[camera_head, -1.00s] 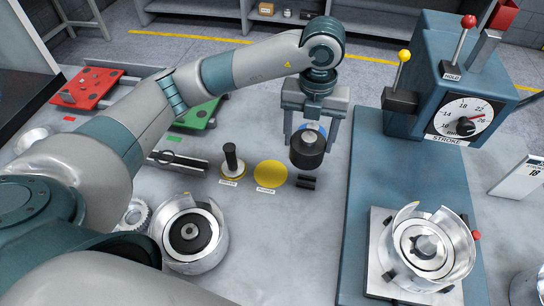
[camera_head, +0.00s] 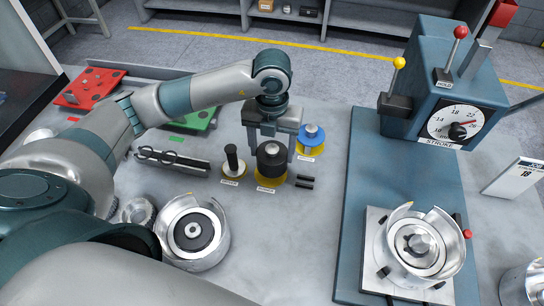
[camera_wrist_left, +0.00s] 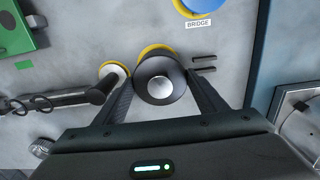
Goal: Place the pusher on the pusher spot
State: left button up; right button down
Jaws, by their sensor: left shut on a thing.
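The pusher (camera_head: 271,158), a black cylinder with a wider dark base, is upright between the fingers of my left gripper (camera_head: 272,153), which is shut on it. It is over the yellow pusher spot (camera_head: 270,184), whose rim shows around its lower edge. I cannot tell whether its base touches the spot or is slightly above. In the left wrist view the pusher (camera_wrist_left: 165,68) shows from above with a pale round centre, and a yellow strip of the spot (camera_wrist_left: 153,48) shows at its far edge. My right gripper is not in view.
A black-handled tool (camera_head: 232,159) stands close left on its own spot. The blue bridge piece (camera_head: 311,135) is behind right. Two small black bars (camera_head: 305,181) lie right of the spot. The blue press (camera_head: 365,200) stands further right; bare table lies in front.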

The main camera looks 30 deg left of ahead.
aim_at(272, 159)
pick_arm(q)
notch_tip(272, 159, down, 2)
jog(key=shift+f+p, duration=0.25)
jog(key=shift+p, duration=0.5)
jog(key=shift+f, duration=0.6)
jog(key=shift+f, duration=0.15)
jog(key=o, duration=1.2)
